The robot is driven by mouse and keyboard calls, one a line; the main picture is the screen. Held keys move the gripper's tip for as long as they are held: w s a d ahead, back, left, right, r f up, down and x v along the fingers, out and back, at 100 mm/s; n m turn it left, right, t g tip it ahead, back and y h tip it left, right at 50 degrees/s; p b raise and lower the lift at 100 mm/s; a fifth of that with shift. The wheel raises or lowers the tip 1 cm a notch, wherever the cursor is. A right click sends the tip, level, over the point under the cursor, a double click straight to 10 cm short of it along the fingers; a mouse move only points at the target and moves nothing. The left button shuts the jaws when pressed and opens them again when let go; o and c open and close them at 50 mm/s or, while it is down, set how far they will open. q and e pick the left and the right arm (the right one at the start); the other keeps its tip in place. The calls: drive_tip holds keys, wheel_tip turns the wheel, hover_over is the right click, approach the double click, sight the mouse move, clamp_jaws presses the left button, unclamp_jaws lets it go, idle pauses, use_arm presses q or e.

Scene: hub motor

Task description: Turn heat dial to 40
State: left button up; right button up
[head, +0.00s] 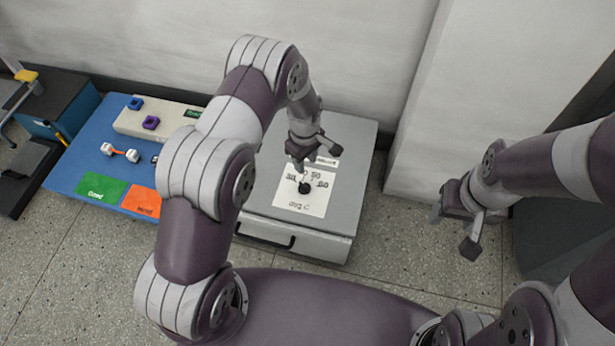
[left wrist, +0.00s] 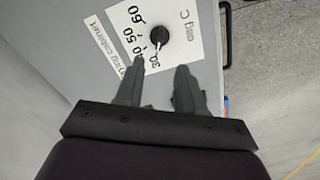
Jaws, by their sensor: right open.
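The heat dial (head: 305,188) is a small black knob on a white label sheet (head: 292,207) on top of the grey cabinet (head: 345,200). In the left wrist view the dial (left wrist: 160,35) has a white pointer directed towards the 30 mark, with 40, 50 and 60 following around it. My left gripper (head: 302,162) is above the cabinet by the dial. In the left wrist view its two fingers (left wrist: 160,67) are apart with nothing between them, short of the dial in the picture. My right gripper (head: 453,230) is open and empty, right of the cabinet.
Left of the cabinet is a blue board (head: 80,160) with a green patch (head: 100,189), an orange patch (head: 141,201) and small parts. The cabinet front has a black handle (head: 264,235). A white wall block (head: 450,110) stands at the right. Speckled floor lies in front.

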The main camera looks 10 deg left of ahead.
sight(305, 185)
use_arm(q)
wheel_tip(305, 185, down, 12)
drive_tip(key=b, duration=0.4)
drive_tip(key=shift+b, duration=0.3)
clamp_jaws()
